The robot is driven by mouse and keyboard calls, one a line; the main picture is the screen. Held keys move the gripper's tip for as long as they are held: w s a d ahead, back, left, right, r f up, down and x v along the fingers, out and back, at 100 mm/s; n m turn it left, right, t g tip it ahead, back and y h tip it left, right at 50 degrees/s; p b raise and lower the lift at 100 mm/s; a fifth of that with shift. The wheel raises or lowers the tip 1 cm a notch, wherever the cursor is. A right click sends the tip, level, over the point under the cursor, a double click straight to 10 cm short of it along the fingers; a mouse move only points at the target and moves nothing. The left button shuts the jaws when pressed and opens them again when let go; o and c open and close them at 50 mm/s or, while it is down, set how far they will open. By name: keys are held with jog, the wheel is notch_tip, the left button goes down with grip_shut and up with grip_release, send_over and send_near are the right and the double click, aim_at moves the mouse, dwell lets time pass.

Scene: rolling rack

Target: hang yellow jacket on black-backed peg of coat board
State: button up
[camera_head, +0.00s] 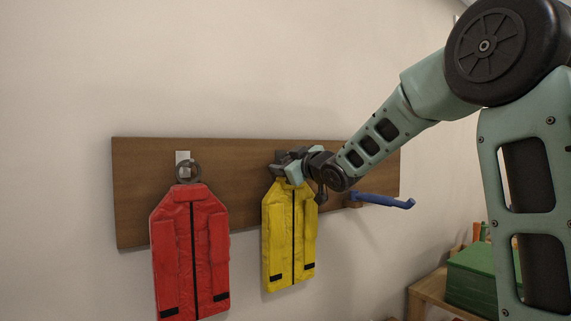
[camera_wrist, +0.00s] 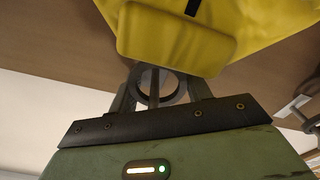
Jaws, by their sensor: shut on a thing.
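The yellow jacket (camera_head: 290,235) hangs upright in front of the brown coat board (camera_head: 245,160), near its middle. It fills the top of the wrist view (camera_wrist: 225,30). My gripper (camera_head: 284,166) is at the jacket's top, close to the board, shut on its dark grey hanging ring (camera_wrist: 150,86). The black-backed peg (camera_head: 279,155) is mostly hidden behind my gripper. In the wrist view a dark bar shows inside the ring; I cannot tell whether it is the peg passing through.
A red jacket (camera_head: 190,250) hangs by its ring on the white-backed peg (camera_head: 183,158) at the left. A blue hook (camera_head: 385,200) juts out from the board's right part. A green box (camera_head: 472,278) stands on a wooden bench at lower right.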

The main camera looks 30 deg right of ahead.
jog(key=o, duration=1.3)
jog(key=shift+s, duration=0.25)
jog(key=s, duration=1.7)
jog(key=shift+d+f, duration=0.2)
jog(key=shift+d, duration=0.15)
